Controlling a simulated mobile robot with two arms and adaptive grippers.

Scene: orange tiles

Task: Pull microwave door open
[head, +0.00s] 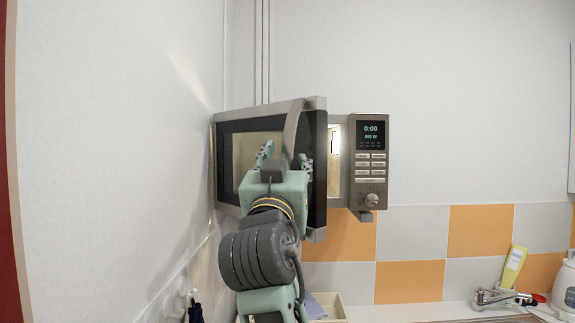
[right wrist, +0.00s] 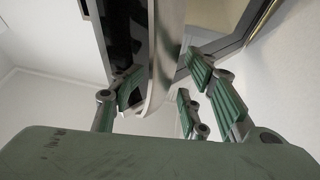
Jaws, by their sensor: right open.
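The microwave (head: 371,190) hangs on the wall, with its control panel and lit display on the right. Its dark-glass door (head: 317,150) with a grey frame stands ajar toward me, and a lit strip of the interior shows between door and panel. The curved grey door handle (head: 292,125) also shows in the right wrist view (right wrist: 165,50). My right gripper (head: 286,160) is in front of the door, its fingers open on either side of the handle; in the right wrist view the fingers (right wrist: 162,82) flank it. Contact is unclear. My left gripper is not in view.
A wall (head: 120,130) runs close along the left, near the door's left edge. A counter with a tap (head: 497,296), a yellow tube (head: 514,265) and a white bottle (head: 563,284) is at lower right. A tray (head: 328,307) sits below the microwave.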

